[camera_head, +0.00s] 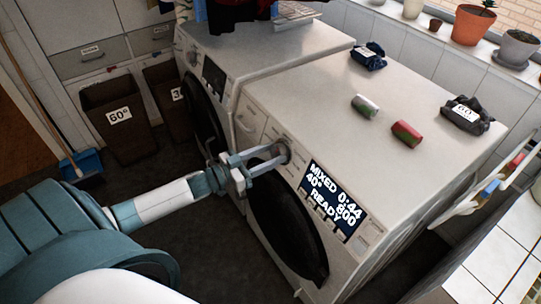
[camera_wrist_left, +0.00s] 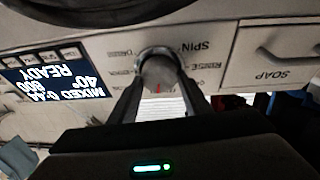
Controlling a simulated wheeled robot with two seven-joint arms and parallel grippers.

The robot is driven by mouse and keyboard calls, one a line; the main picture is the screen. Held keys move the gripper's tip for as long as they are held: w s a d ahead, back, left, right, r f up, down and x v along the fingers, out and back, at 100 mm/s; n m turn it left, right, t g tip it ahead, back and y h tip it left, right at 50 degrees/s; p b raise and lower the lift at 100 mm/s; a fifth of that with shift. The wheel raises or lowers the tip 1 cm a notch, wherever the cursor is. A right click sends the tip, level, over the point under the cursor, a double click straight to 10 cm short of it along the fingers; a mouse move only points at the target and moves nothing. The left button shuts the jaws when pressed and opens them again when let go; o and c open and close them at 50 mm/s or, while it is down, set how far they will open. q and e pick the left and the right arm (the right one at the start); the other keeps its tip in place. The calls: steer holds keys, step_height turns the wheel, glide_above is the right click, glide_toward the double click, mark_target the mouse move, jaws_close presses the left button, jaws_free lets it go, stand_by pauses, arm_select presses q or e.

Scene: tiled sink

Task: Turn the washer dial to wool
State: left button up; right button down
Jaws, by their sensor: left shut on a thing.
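The washer (camera_head: 320,85) stands at the centre right, with a round dial (camera_head: 282,152) on its front panel. My left gripper (camera_head: 270,160) reaches in from the left and is shut on the dial. In the left wrist view the two fingers lie on either side of the dial (camera_wrist_left: 158,72), and a red mark shows on its lower part. Labels such as SPIN and RINSE surround it, upside down; I cannot read a wool label. The display (camera_head: 335,199) reads MIXED, 40°, 0:44, 800, READY. My right gripper is not in view.
A second machine (camera_head: 255,45) stands to the left. Two cans (camera_head: 406,132) and dark folded cloths (camera_head: 467,114) lie on the washer top. The dark round door (camera_head: 285,225) is below the dial. Brown bins (camera_head: 118,118) stand at the back left.

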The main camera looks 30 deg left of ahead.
arm_select(q)
steer(key=m+g+h, duration=0.1)
steer(key=m, duration=0.2)
steer(key=m+h+b, duration=0.1)
steer(key=m, duration=0.2)
steer(key=shift+r+m+g, duration=0.1)
steer(key=shift+m+g, duration=0.2)
steer(key=shift+g, duration=0.1)
steer(key=m+g, duration=0.1)
steer(key=m, duration=0.4)
steer(key=shift+w+a+r+g, duration=0.1)
steer(key=shift+r+g, duration=0.05)
steer(key=shift+g, duration=0.25)
steer(key=m+g, duration=0.1)
steer(key=m, duration=0.3)
steer(key=shift+r+p, duration=0.1)
steer(key=shift+p, duration=0.2)
steer(key=shift+m+g+p, duration=0.4)
steer(key=shift+m+g, duration=0.1)
steer(key=shift+m, duration=0.7)
steer(key=o, duration=1.1)
steer(key=shift+c, duration=0.2)
